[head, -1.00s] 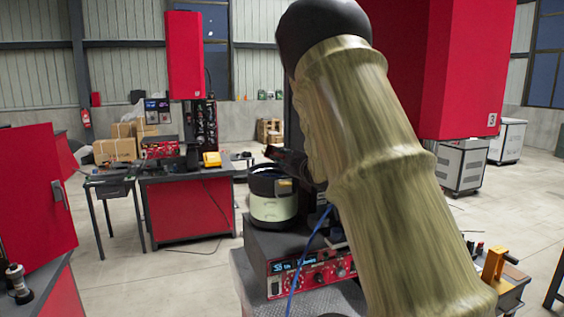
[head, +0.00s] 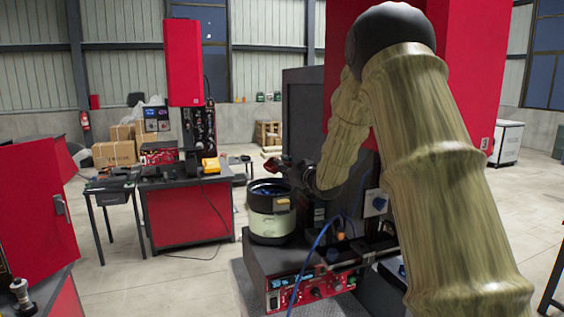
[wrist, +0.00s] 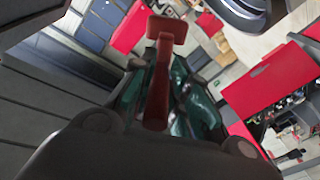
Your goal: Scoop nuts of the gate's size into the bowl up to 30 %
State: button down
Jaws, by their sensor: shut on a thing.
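My gripper (head: 292,172) is shut on a red tool, likely the scoop (head: 274,165), at the upper right of the bowl (head: 270,236). In the wrist view the scoop (wrist: 158,85) is a red bar with a squarish end, rising from between the fingers of my gripper (wrist: 157,108). The bowl is a cream pot with a dark rim and dark blue contents. Whether the scoop holds nuts cannot be seen. The gate and single nuts are not discernible.
A tall dark cabinet (head: 302,115) and a large red housing (head: 470,80) stand behind my arm. A red workbench (head: 188,213) is farther back left, with open floor between.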

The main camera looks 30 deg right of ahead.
jog(key=shift+d+r+m+p, duration=0.2)
jog(key=shift+r+m+p, duration=0.3)
jog(key=shift+r, duration=0.1)
jog(key=shift+d+r+m, duration=0.2)
jog(key=shift+r+m, duration=0.05)
jog(key=shift+m, duration=0.75)
jog(key=m, duration=0.1)
jog(key=d+r+m, duration=0.1)
jog(key=m, duration=0.1)
jog(key=shift+r+m, duration=0.3)
jog(key=shift+a, duration=0.1)
